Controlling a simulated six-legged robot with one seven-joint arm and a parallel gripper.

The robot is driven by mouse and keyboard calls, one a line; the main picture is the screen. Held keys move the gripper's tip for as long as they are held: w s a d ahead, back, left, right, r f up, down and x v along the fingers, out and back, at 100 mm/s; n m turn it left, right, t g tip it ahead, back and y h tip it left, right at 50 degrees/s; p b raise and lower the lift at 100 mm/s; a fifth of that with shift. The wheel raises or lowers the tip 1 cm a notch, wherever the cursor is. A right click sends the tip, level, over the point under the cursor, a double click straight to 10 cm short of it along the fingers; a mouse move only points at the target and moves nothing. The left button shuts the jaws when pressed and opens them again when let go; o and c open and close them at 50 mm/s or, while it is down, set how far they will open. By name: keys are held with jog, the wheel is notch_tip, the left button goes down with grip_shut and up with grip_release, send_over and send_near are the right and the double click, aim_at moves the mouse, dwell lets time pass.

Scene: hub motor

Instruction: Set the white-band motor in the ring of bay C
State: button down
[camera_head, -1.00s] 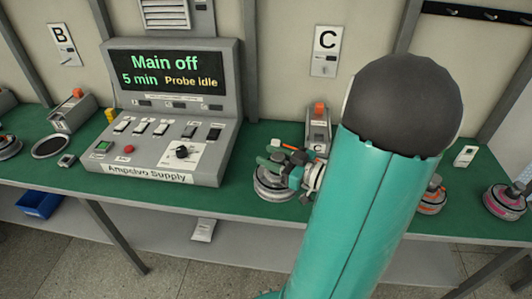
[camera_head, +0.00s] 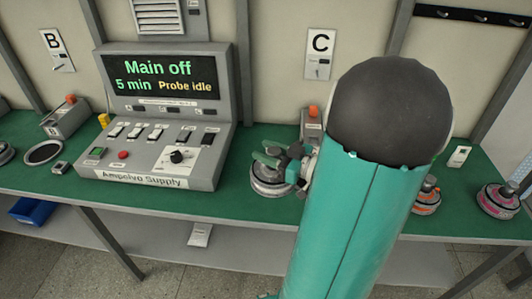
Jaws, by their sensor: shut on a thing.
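A silver-grey motor with a pale band (camera_head: 266,188) is at bay C, low at the green bench top, right of the supply console. My gripper (camera_head: 278,164) is over its top and right side and is shut on it. My teal arm hides the right side of this spot. The ring of bay C is not visible beneath the motor, so I cannot tell whether the motor is seated or just above it. The bay C box with an orange knob (camera_head: 312,124) stands just behind. The C sign (camera_head: 319,54) is on the wall above.
The supply console (camera_head: 160,130) stands close to the left; its screen reads "Main off", "5 min", "Probe idle". An empty ring (camera_head: 44,152) lies at bay B. An orange-band motor (camera_head: 427,200) and a pink-band motor (camera_head: 498,201) stand to the right. The green bench (camera_head: 235,205) has a front edge near the gripper.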

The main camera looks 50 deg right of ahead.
jog(key=d, duration=2)
jog(key=shift+d, duration=0.35)
notch_tip(320, 180, down, 11)
dwell(1.0)
jog(key=shift+f, duration=0.15)
dwell(0.4)
jog(key=shift+f, duration=0.6)
jog(key=shift+f, duration=0.5)
jog(key=shift+f, duration=0.6)
dwell(0.6)
